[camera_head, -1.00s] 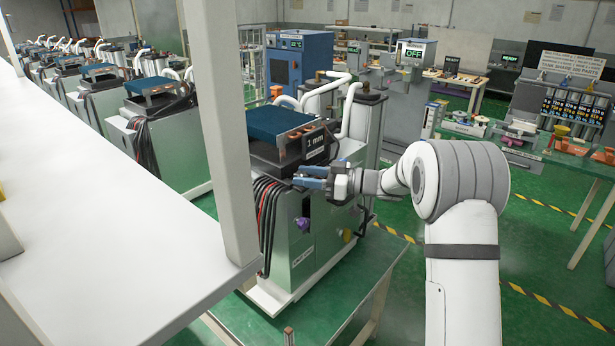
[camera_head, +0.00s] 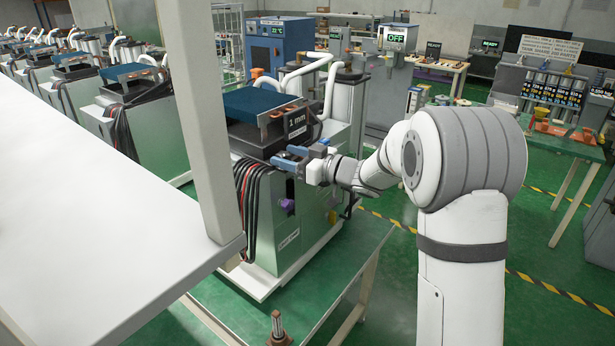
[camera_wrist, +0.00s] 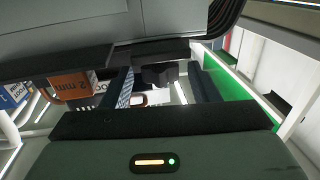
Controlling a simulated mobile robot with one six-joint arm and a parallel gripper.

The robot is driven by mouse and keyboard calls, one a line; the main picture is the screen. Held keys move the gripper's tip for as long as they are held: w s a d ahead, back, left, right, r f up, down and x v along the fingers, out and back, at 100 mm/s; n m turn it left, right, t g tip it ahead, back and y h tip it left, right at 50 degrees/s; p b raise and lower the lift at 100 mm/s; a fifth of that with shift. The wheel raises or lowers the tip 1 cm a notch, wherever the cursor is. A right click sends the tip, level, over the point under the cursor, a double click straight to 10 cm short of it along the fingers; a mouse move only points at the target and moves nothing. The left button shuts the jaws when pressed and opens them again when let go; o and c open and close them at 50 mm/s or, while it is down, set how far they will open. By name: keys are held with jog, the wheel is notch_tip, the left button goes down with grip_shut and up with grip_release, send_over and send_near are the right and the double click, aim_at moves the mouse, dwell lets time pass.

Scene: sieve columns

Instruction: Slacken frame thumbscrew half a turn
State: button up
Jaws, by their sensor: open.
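The nearest sieve column (camera_head: 310,225) is a green-grey cabinet topped by a dark blue sieve frame (camera_head: 245,104) with a "1 mm" sign (camera_head: 297,123). My gripper (camera_head: 290,158) is at the cabinet's upper front, just below that sign, with blue fingers apart. In the wrist view the fingers (camera_wrist: 163,88) stand open on either side of a small dark block-like part (camera_wrist: 160,75). It may be the thumbscrew's head; I cannot tell for sure, nor whether a finger touches it. A purple knob (camera_head: 288,204) sits lower on the cabinet, below my gripper.
A white shelf with an upright post (camera_head: 205,120) stands close at left. Dark and red cables (camera_head: 245,195) hang on the cabinet's left side. A green-topped table edge (camera_head: 350,260) lies below. An orange "2 mm" label (camera_wrist: 75,87) shows in the wrist view.

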jog(key=m+t+h+b, duration=0.3)
jog(key=t, duration=0.1)
jog(key=shift+s+a+f, duration=0.25)
jog(key=shift+s+a, duration=0.05)
jog(key=shift+s+d+m+t+h+b, duration=0.15)
jog(key=shift+m+t+h+b, duration=0.15)
jog(key=shift+m+t+h, duration=0.15)
jog(key=b+v, duration=0.1)
jog(key=v, duration=0.6)
jog(key=shift+d+r, duration=0.2)
jog(key=shift+r, duration=0.05)
jog(key=shift+d, duration=0.1)
